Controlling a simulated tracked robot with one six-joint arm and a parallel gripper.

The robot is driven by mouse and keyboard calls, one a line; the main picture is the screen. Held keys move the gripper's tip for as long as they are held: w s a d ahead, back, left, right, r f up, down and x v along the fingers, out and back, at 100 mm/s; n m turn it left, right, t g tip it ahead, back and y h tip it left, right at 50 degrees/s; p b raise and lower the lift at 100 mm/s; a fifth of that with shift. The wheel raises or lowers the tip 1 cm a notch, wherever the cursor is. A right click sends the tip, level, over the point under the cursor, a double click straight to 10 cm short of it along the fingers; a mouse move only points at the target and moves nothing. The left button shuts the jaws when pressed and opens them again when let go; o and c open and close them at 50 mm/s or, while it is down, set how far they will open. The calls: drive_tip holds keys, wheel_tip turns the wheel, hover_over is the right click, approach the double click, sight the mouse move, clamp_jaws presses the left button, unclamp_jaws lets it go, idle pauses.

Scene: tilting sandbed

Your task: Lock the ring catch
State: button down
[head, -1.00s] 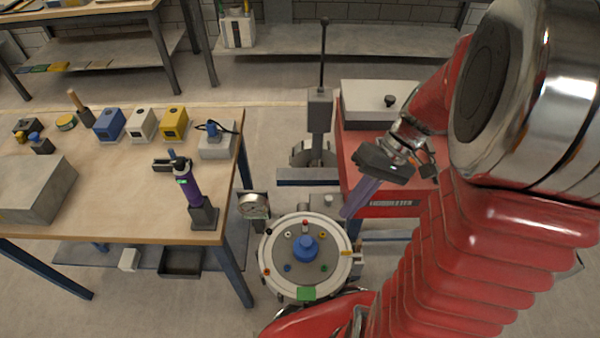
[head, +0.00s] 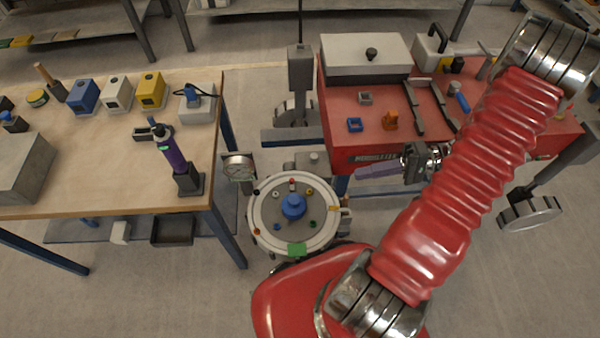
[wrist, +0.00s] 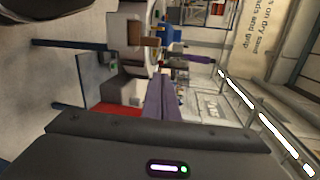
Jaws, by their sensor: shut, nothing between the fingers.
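The round sandbed vessel (head: 257,230) stands on the floor between the bench and the red machine. It has a pale ring rim, a blue centre knob (head: 293,206) and several small coloured knobs. A small orange piece (head: 336,208) shows at the right of its rim; I cannot tell whether it is the ring catch or how it is set. My gripper (head: 362,172) has purple fingers, is shut and empty, and points left beside the red machine's front, above and right of the vessel, apart from it. The fingers also show in the wrist view (wrist: 160,82).
The wooden bench (head: 90,170) at left holds coloured boxes and a purple-bodied tool (head: 174,156). A gauge (head: 238,167) stands beside the vessel. A lever post (head: 300,80) rises behind.

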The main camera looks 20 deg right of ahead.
sight(301, 177)
drive_tip(key=d+f+t, duration=0.1)
drive_tip(key=s+d+f+m+t, duration=0.1)
drive_tip(key=d+f+t, duration=0.1)
drive_tip(key=shift+y, duration=0.4)
drive_tip(key=shift+a, duration=0.1)
drive_tip(key=x, duration=2)
drive_tip(key=shift+w+r, duration=0.2)
